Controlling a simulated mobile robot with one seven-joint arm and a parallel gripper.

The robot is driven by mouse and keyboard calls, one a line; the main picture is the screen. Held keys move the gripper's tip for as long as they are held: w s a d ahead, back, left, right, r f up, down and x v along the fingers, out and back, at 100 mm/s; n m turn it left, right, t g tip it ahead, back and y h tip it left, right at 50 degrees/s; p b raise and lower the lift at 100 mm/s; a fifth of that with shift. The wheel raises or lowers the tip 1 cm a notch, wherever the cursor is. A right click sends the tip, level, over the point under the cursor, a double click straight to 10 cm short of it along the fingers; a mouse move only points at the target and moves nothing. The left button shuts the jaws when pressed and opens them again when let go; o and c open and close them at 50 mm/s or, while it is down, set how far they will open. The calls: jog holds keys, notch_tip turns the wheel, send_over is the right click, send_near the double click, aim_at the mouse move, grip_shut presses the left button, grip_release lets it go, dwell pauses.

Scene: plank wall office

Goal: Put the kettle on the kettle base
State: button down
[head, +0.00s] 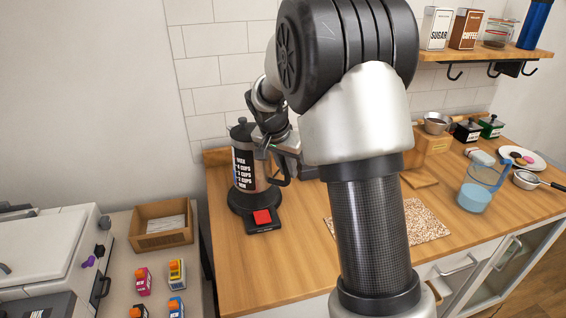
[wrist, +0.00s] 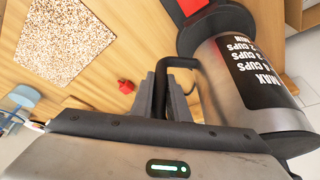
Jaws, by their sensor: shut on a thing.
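The kettle (head: 243,170) is a steel cylinder with a black lid and a black label of cup marks. It stands upright at the back left of the wooden counter, over the round black kettle base (head: 262,224) with its red switch. It looks seated or nearly so; I cannot tell whether a thin gap remains. My gripper (head: 279,165) is at the kettle's right side, shut on its black handle. In the wrist view, the fingers (wrist: 164,98) close around the handle, with the kettle (wrist: 240,75) at right and the base's red part (wrist: 190,6) at the top.
A speckled mat (head: 422,221) lies right of the base, partly behind my arm. A cardboard box (head: 160,225) is on the lower surface at left. A shelf (head: 480,53) hangs above right.

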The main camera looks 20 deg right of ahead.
aim_at(286, 177)
jog(key=shift+w+f, duration=0.15)
jog(key=shift+f, duration=2)
jog(key=shift+f+b, duration=0.15)
jog(key=shift+b, duration=0.15)
jog(key=c, duration=1.7)
grip_release()
jog(key=shift+s+f, duration=0.1)
jog(key=shift+s, duration=0.1)
